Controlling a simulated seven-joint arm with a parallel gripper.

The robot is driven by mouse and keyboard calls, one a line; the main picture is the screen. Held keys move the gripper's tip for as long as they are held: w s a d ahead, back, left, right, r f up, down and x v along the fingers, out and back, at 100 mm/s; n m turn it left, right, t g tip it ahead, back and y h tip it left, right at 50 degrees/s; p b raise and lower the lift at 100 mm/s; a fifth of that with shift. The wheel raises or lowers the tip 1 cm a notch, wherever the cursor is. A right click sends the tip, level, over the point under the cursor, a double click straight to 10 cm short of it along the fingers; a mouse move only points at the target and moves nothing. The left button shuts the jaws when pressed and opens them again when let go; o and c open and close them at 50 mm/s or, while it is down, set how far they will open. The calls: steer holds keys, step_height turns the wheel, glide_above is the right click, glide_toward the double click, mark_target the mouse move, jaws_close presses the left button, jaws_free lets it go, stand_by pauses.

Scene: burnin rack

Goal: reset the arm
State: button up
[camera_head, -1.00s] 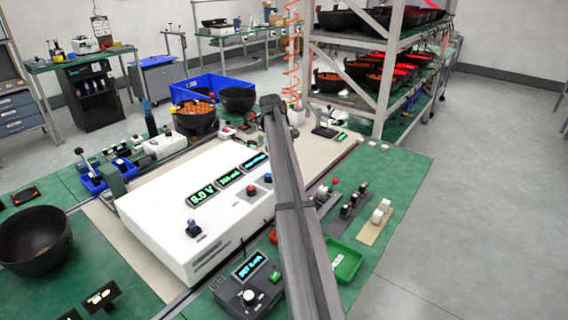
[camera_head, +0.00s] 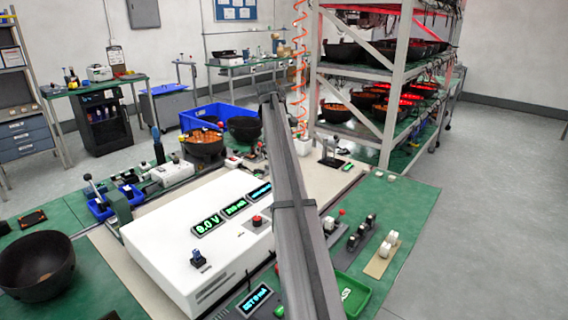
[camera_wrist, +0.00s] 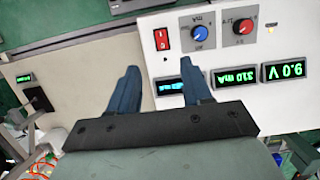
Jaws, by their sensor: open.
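My gripper (camera_wrist: 160,90) shows in the wrist view with its two blue-grey fingers apart and nothing between them. It is above the white power supply box, near its displays and knobs; I cannot tell the exact height. In the head view my grey arm crosses the middle of the picture, and the fingers cannot be made out there. The white power supply (camera_head: 190,225) stands on the bench left of my arm. Its display reads 9.0 V (camera_wrist: 283,72). The wrist view also shows a red rocker switch (camera_wrist: 161,39), a blue knob (camera_wrist: 200,33) and a red knob (camera_wrist: 243,27).
A black bowl (camera_head: 36,262) stands at the left. A blue bin (camera_head: 213,116) and a bowl of orange pieces (camera_head: 203,142) are behind the power supply. A green tray (camera_head: 352,296) and small switch blocks (camera_head: 360,233) lie right of my arm. A shelf rack (camera_head: 392,90) stands behind.

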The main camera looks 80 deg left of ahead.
stand_by(0.6)
